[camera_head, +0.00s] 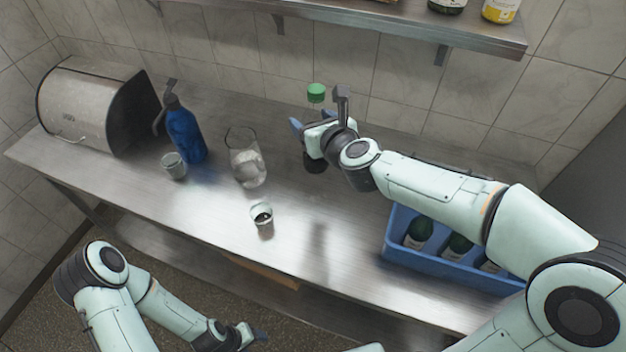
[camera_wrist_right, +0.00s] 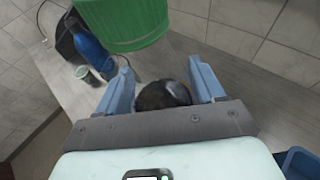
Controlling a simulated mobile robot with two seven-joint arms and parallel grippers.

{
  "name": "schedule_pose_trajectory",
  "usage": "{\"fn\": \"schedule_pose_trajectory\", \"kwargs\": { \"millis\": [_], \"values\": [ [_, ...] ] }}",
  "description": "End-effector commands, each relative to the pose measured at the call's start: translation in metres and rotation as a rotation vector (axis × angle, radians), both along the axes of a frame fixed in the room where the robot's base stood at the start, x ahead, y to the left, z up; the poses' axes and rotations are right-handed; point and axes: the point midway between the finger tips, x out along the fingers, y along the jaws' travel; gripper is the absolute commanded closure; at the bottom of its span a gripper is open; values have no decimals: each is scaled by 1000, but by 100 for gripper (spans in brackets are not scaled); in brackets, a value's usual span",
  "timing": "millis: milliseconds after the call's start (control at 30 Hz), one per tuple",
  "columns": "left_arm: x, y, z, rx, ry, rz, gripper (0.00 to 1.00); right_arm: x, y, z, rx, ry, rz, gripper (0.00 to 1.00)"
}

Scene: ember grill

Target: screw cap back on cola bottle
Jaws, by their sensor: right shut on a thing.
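My right gripper (camera_head: 304,130) is at the back of the counter, its blue fingers on either side of a dark rounded object in the right wrist view (camera_wrist_right: 162,95). This object looks like the cola bottle (camera_head: 315,164), whose dark lower part shows beneath the gripper in the head view. The green cap (camera_head: 316,93) appears above the gripper and looks large in the right wrist view (camera_wrist_right: 123,22). I cannot tell whether it is seated on the bottle; the neck is not clearly visible. My left gripper (camera_head: 246,336) is low, in front of the counter; its finger opening is unclear.
A blue crate (camera_head: 400,262) of bottles stands at the right. A glass pitcher (camera_head: 247,162), a blue spray bottle (camera_head: 184,132), a small cup (camera_head: 174,166) and another cup (camera_head: 262,214) stand left of the bottle. A steel shelf (camera_head: 400,22) overhangs the back.

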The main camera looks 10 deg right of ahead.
Motion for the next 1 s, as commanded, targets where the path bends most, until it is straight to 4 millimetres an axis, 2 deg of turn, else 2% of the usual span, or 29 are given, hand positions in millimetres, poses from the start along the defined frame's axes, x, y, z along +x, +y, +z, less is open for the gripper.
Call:
{"fn": "schedule_pose_trajectory", "kwargs": {
  "millis": [67, 300, 400, 500, 667, 1000],
  "values": [
    [-5, 0, -4, 0, 6, 0, 38, -1, 1, -12, -1, 3, 4, 100],
    [-52, 0, -50, 0, 59, 0, 38, -3, 1, -82, 0, 9, 4, 100],
    [-61, 0, -63, 0, 71, 0, 38, -3, 1, -105, 1, 6, 5, 100],
    [-64, 0, -67, 0, 74, 0, 38, -2, 1, -122, 2, 4, 3, 100],
    [-64, 0, -68, 0, 73, 0, 38, 0, 1, -132, 2, -2, 4, 100],
    [-64, 0, -68, 0, 73, 0, 38, 0, 1, -134, 2, -3, 3, 100]
  ]
}}
